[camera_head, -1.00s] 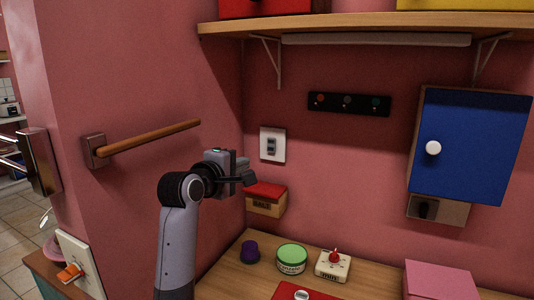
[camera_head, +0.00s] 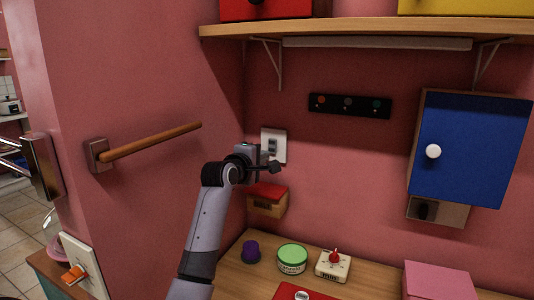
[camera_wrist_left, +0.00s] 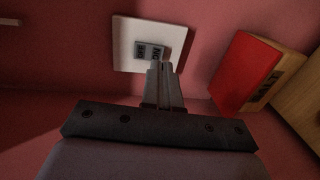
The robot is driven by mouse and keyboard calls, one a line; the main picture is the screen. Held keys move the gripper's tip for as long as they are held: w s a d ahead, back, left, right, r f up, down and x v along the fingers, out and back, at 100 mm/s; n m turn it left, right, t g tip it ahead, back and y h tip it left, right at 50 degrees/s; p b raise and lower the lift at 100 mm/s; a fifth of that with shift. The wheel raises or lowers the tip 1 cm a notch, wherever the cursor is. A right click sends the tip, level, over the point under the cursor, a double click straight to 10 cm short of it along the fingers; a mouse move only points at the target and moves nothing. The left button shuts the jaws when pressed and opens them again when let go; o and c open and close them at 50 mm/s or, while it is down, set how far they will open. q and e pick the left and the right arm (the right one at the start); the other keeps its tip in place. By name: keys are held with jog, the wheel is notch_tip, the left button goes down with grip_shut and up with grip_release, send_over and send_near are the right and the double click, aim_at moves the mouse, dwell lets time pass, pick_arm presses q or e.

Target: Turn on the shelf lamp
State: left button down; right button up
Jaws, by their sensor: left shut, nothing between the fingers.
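The shelf lamp is a long pale strip (camera_head: 375,43) under the wooden shelf; it looks unlit. A white wall plate with a small grey switch (camera_head: 272,146) is on the pink wall, left of the black hook board. In the left wrist view the grey switch (camera_wrist_left: 149,51) carries dark lettering on its two halves. My left gripper (camera_head: 275,167) is shut and empty, just in front of the plate's lower part. In the wrist view its fingertips (camera_wrist_left: 160,66) overlap the switch's lower edge; I cannot tell whether they touch it. My right gripper is out of view.
A red-lidded box (camera_head: 267,200) hangs on the wall just below my left gripper. A wooden rail (camera_head: 150,141) sticks out at the left. A blue cabinet (camera_head: 472,150) hangs at the right. A jar (camera_head: 292,259) and a timer (camera_head: 333,266) stand on the counter below.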

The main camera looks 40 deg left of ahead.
aim_at(272, 152)
pick_arm(q)
jog(key=shift+x, duration=1.75)
jog(key=shift+w+f+t+b, duration=0.1)
jog(key=shift+f+t+b, duration=0.25)
jog(key=shift+b, duration=0.25)
jog(key=shift+r, duration=0.3)
